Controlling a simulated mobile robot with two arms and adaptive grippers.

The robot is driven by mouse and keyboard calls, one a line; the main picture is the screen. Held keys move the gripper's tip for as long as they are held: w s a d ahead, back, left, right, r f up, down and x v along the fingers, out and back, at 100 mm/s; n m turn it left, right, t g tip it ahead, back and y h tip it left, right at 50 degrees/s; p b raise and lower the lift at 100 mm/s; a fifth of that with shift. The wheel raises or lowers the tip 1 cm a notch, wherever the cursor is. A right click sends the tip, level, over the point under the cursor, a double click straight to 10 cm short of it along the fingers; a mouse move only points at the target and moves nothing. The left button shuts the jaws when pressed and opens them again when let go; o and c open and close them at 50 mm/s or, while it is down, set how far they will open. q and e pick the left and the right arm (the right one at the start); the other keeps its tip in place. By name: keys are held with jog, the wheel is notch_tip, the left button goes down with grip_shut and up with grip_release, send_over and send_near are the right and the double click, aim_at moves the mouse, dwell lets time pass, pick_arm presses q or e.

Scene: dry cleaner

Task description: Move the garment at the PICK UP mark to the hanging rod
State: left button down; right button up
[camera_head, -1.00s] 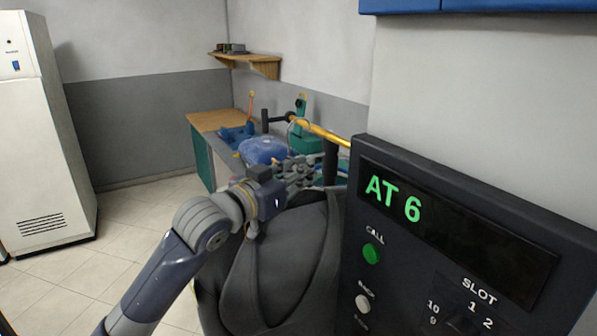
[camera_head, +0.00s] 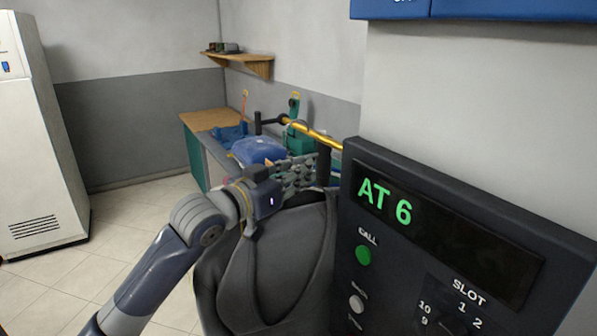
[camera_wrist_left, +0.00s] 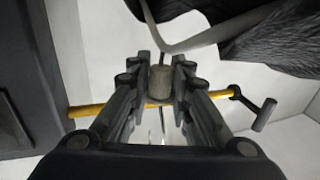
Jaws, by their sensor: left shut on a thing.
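The dark grey garment (camera_head: 275,270) hangs below my left gripper (camera_head: 304,172), in front of the control panel's left edge. My left gripper is shut on the grey hanger grip (camera_wrist_left: 160,82), which sits between its fingers in the left wrist view. The garment's dark cloth (camera_wrist_left: 280,42) and pale hanger bar show at the top right there. The golden hanging rod (camera_head: 312,132) lies just beyond the gripper and also crosses behind the fingers in the wrist view (camera_wrist_left: 88,110). Whether the hook touches the rod I cannot tell. My right gripper is not in view.
A dark control panel (camera_head: 450,235) reading "AT 6" stands close on the right. A counter (camera_head: 212,119) with a blue bundle (camera_head: 258,150) lies behind the rod. A shelf (camera_head: 240,62) is on the wall. A white cabinet (camera_head: 35,140) stands left; the floor between is clear.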

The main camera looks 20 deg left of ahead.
aim_at(322, 191)
pick_arm(q)
jog(key=shift+w+r, duration=0.1)
jog(key=shift+r, duration=0.05)
jog(key=shift+w+d+p, duration=0.65)
jog(key=shift+w+d, duration=0.2)
jog(key=shift+w, duration=0.15)
jog(key=shift+w+d+p, duration=0.5)
jog(key=shift+w+d, duration=0.5)
jog(key=shift+w, duration=0.2)
jog(key=shift+f+b, duration=0.7)
jog(key=shift+f, duration=0.85)
jog(key=shift+f, duration=0.25)
jog(key=c, duration=1.3)
grip_release()
